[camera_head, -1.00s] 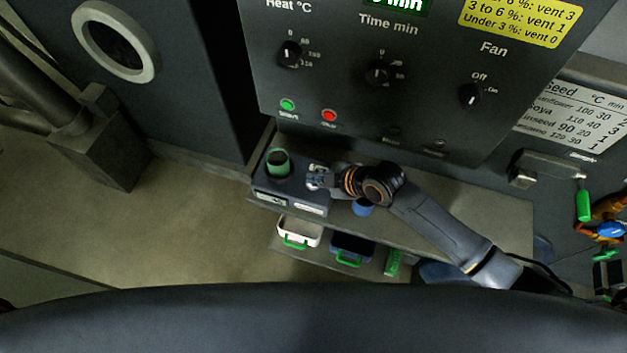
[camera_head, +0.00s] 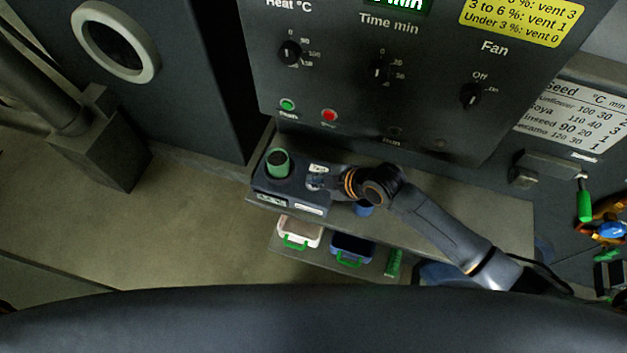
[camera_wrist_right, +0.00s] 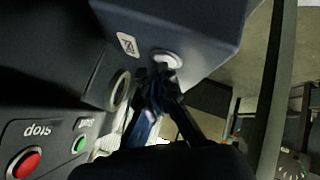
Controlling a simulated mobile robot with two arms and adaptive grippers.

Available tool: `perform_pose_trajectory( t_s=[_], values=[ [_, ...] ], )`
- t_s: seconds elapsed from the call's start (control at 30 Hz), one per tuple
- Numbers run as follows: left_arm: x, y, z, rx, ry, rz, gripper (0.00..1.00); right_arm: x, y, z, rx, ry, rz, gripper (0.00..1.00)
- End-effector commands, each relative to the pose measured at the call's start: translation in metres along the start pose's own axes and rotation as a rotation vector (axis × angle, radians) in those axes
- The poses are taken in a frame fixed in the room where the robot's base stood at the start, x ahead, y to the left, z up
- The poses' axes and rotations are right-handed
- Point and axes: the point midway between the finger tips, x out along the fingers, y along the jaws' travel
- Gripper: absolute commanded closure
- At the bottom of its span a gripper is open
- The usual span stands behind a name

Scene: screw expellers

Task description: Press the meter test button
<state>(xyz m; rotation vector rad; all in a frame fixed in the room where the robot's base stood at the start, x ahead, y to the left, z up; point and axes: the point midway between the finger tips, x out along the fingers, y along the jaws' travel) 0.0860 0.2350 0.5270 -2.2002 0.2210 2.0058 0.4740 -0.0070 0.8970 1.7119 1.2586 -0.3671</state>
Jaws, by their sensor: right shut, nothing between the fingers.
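The meter (camera_head: 262,184) is a dark blue-grey box on the shelf, with a green-rimmed cup (camera_head: 278,161) in its top. A small white label (camera_head: 318,168) lies beside my right gripper (camera_head: 316,182). In the right wrist view the meter (camera_wrist_right: 200,22) fills the top, with its label (camera_wrist_right: 128,44) and a round whitish test button (camera_wrist_right: 170,57). My right gripper (camera_wrist_right: 154,78) is shut and empty, its tips right at the button and covering part of it. I cannot tell if they touch or push it in. My left gripper is not in view.
A control panel (camera_head: 345,85) with knobs and green and red buttons stands behind the shelf (camera_head: 480,205). Below are a white bin (camera_head: 298,232) and a blue bin (camera_head: 352,246) with green handles. A green-handled lever (camera_head: 584,204) sticks out at right.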

Motion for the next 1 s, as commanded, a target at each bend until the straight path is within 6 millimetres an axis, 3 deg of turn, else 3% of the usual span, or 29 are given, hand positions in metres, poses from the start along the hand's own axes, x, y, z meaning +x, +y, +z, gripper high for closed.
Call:
perform_pose_trajectory(
  t_s=[0.27, 0.67, 1.0],
  values=[
    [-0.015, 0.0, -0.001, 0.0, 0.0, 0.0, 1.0, -0.011, 0.008, -0.007, 0.0, -0.002, -0.001, 1.0],
    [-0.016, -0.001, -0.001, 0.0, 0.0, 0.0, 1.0, -0.012, 0.009, -0.008, 0.0, -0.001, 0.0, 1.0],
    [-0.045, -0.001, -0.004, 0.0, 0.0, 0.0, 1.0, -0.034, 0.025, -0.024, -0.001, -0.001, 0.0, 1.0]
  ],
)
